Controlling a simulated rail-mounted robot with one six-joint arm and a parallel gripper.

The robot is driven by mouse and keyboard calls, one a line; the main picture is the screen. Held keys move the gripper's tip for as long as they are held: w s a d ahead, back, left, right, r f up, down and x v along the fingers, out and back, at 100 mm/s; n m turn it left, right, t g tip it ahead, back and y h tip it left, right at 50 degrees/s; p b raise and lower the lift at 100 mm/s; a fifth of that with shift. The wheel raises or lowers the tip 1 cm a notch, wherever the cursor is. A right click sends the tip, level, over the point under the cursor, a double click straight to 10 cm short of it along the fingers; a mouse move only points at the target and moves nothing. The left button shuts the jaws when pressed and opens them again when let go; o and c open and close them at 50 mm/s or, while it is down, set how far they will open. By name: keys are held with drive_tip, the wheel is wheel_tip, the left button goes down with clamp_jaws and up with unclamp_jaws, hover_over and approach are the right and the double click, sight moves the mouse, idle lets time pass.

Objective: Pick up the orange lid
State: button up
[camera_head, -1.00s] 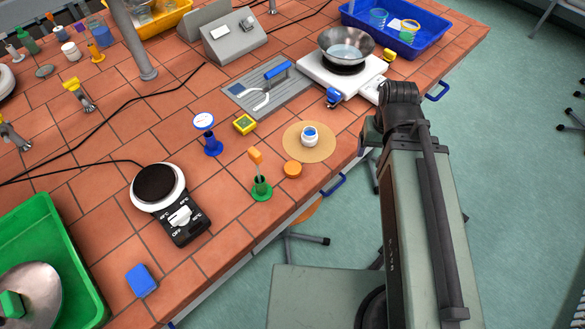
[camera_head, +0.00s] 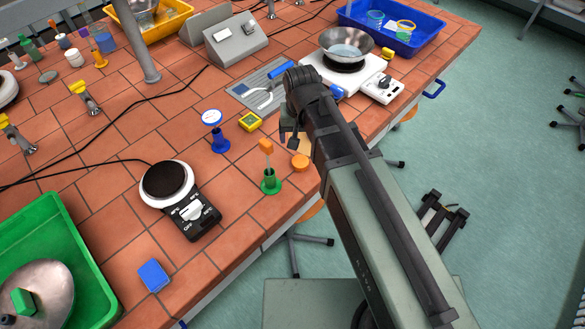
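The orange lid (camera_head: 300,161) is a small round disc lying flat on the tiled bench, near its front edge. It sits just right of a green stand (camera_head: 270,182) that holds an orange-topped tool. My gripper (camera_head: 291,134) hangs down at the end of my arm, just behind the lid in the picture. It is small, dark and partly hidden by my wrist, so I cannot tell whether its fingers are open. I see no contact with the lid. My forearm hides most of the round tan mat (camera_head: 304,145) and the small jar on it.
A hot plate (camera_head: 168,185) stands farther left. Bare tiles lie in front of the lid.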

drive_tip(key=b, duration=0.5)
hover_over(300, 159)
wheel_tip(300, 159, down, 6)
drive_tip(key=shift+s+a+r, duration=0.15)
drive_tip(key=shift+r, duration=0.1)
wheel_tip(300, 159, down, 6)
drive_tip(key=b, duration=0.5)
drive_tip(key=shift+r, duration=0.25)
drive_tip(key=shift+d+r, duration=0.2)
drive_tip(key=shift+c, duration=0.2)
drive_tip(key=c, duration=0.9)
